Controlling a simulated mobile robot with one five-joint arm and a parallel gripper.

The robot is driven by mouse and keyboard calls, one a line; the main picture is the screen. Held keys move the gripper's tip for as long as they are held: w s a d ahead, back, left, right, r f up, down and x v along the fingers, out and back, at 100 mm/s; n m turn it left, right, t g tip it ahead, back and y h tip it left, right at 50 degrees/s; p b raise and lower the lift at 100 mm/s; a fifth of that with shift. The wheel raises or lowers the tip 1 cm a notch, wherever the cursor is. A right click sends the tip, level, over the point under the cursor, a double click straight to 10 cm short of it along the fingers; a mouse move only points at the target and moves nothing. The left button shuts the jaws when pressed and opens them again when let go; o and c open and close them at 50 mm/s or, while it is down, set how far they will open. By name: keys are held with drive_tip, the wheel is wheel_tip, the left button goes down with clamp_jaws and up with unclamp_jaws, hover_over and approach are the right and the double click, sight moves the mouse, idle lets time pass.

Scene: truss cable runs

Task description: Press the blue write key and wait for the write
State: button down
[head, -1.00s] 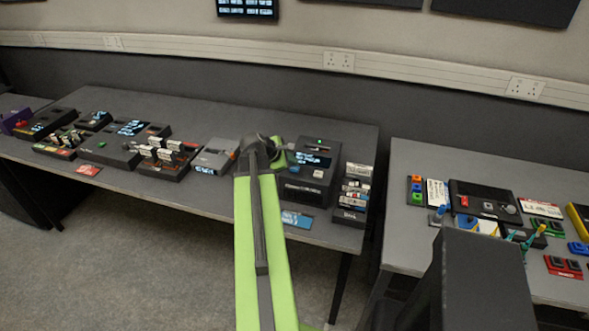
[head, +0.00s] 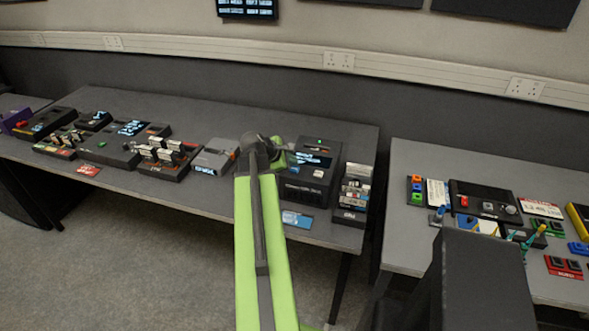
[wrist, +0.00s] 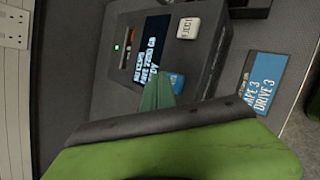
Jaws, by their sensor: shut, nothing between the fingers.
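The tape drive (head: 310,178) is a dark box with a lit screen (head: 311,160) and a small green light. It fills the wrist view, where the screen (wrist: 150,48) shows text partly covered by my fingers. A pale eject key (wrist: 188,28) sits beside the screen. My gripper (wrist: 160,84) is shut and empty, with its green fingers over the drive's top face by the screen. In the head view my gripper (head: 284,160) is at the drive's left side. Contact cannot be told.
A second table (head: 410,258) stands right, across a gap.

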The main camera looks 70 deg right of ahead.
sight(293, 170)
drive_tip(key=shift+f+b, duration=0.4)
drive_tip(key=shift+f+b, duration=0.55)
idle(0.6)
drive_tip(key=shift+r, duration=0.1)
drive_tip(key=shift+r+p, duration=0.85)
drive_tip(key=shift+p, duration=0.1)
wheel_tip(293, 170, up, 5)
drive_tip(key=p, duration=0.5)
drive_tip(key=shift+r, duration=0.15)
idle(0.3)
